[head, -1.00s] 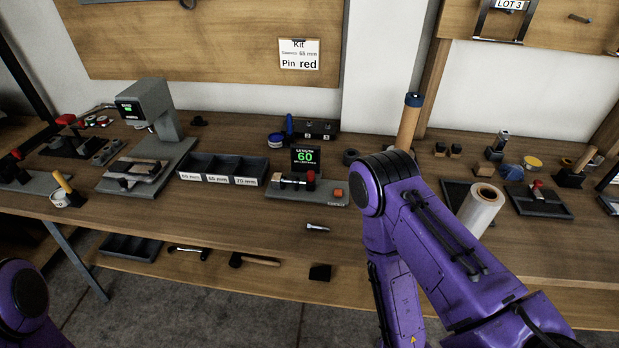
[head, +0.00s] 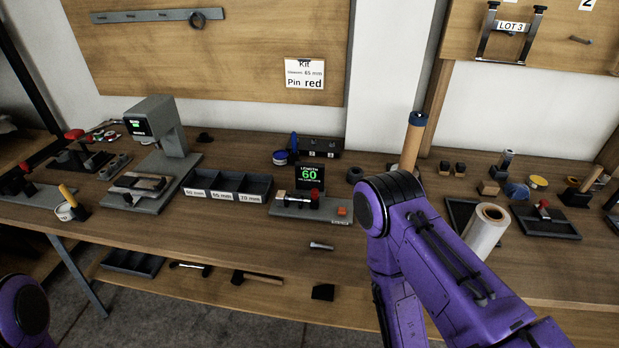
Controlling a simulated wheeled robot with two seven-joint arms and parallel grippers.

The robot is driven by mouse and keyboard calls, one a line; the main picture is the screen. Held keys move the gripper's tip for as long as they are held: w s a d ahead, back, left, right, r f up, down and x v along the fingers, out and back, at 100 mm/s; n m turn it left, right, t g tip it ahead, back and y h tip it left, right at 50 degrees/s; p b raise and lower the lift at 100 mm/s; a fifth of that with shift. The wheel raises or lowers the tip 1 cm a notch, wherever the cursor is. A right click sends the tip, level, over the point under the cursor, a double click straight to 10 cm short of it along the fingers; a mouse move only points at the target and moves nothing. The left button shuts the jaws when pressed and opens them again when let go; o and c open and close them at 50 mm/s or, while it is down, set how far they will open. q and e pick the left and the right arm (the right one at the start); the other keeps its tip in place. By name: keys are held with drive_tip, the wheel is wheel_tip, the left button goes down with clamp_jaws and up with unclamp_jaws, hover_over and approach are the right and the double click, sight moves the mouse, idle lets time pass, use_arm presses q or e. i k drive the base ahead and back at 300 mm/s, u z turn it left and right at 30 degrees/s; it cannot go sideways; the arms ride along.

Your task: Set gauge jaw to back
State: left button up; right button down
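The length gauge (head: 296,208) stands on the bench near the middle of the head view. It has a grey base, a bar with a dark red-topped jaw (head: 315,198), and an orange button at its right end. Its small black screen (head: 309,175) reads 60 in green. The jaw sits right of the middle of the gauge. A short metal pin (head: 321,246) lies on the bench in front of it. My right arm reaches in at the right of the gauge, apart from it. Neither of my grippers shows; only purple arm links are visible.
A three-part bin (head: 229,186) labelled 60, 65 and 70 mm stands left of the gauge. A grey press-like machine (head: 160,140) is farther left. A wall card (head: 304,74) reads 65 mm, pin red. A clear roll (head: 487,231) stands beside my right arm.

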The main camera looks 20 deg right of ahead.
sight(315, 201)
drive_tip(key=u, duration=1.1)
drive_tip(key=k, duration=0.7)
drive_tip(key=z, duration=1)
